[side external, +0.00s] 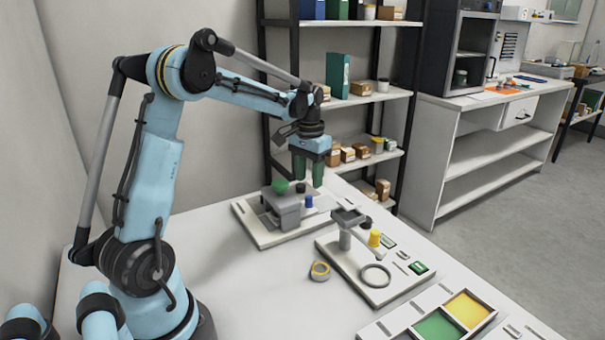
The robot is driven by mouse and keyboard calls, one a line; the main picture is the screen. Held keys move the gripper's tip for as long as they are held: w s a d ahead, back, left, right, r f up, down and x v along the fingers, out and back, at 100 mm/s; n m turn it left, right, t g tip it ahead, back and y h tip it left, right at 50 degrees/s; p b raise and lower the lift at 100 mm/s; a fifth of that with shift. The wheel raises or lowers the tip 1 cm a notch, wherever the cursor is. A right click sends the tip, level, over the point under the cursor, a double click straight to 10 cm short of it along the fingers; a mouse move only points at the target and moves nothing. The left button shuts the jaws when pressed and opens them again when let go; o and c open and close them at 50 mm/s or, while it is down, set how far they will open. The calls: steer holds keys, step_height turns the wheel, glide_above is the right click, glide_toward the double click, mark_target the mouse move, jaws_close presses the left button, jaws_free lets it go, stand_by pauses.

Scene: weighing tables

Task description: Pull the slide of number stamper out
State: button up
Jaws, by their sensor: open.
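The number stamper appears to be the grey block-shaped device (288,209) on a pale base plate (262,237), with a green knob (280,186), a black knob and a blue knob (308,201) on or beside it. Its slide cannot be made out clearly. My gripper (309,180) has two green fingers pointing down, with a gap between them. It is open, at the back right of the grey device and close to its black knob (300,188). Whether the fingers touch anything cannot be told.
Right of the device is a second pale board (358,283) with a grey post stand, a yellow cylinder (374,238) and a ring (375,276). A yellow tape roll (320,270) lies between. A tray (476,330) with green and yellow fields is at front right. Shelves stand behind.

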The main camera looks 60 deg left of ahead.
mark_target(309, 196)
steer(key=shift+f, duration=3.05)
jaws_close()
